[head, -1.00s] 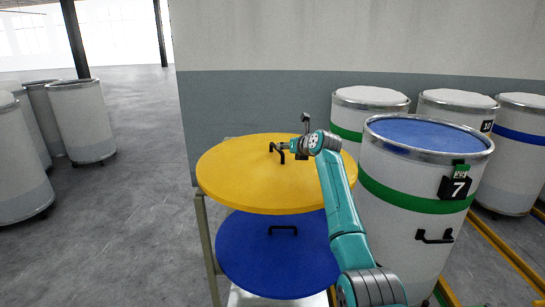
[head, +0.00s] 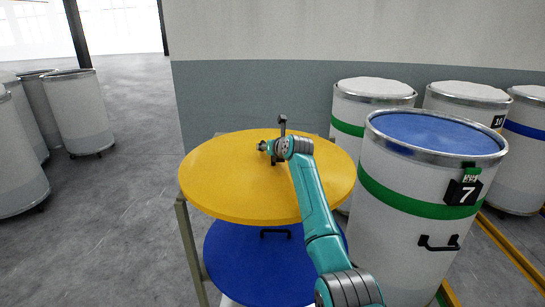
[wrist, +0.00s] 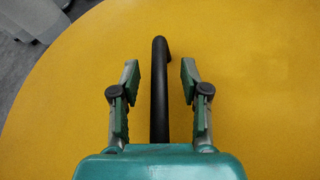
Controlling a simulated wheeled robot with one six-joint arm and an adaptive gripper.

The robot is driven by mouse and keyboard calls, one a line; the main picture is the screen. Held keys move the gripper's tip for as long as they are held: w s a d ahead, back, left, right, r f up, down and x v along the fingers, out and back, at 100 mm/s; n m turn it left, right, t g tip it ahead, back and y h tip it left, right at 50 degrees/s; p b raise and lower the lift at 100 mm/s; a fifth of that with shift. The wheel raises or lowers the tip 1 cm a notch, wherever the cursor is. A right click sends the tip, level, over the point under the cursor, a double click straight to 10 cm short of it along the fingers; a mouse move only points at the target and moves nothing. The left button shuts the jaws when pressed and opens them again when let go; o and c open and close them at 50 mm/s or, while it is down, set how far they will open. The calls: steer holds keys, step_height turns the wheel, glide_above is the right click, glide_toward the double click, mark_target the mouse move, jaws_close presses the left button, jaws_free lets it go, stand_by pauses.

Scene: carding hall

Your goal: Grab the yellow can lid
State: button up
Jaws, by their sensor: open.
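The yellow can lid (head: 235,185) is a large round disc lying flat on the upper level of a rack in the head view. It fills most of the wrist view (wrist: 250,100). Its black handle (wrist: 160,85) runs lengthwise between the two fingers of my gripper (wrist: 160,88). The fingers are open, with a gap on each side of the handle. In the head view my gripper (head: 262,146) is low over the far part of the lid, and the arm hides most of the handle there.
A blue lid (head: 228,250) with a black handle lies on the level below. Can 7 (head: 405,225), with a green band and blue top, stands close at the right. A grey wall (head: 245,95) rises behind. Open floor (head: 120,205) lies at the left.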

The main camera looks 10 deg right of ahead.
steer(key=shift+w+a, duration=0.1)
steer(key=shift+w, duration=0.05)
jaws_close()
steer(key=shift+r, duration=0.15)
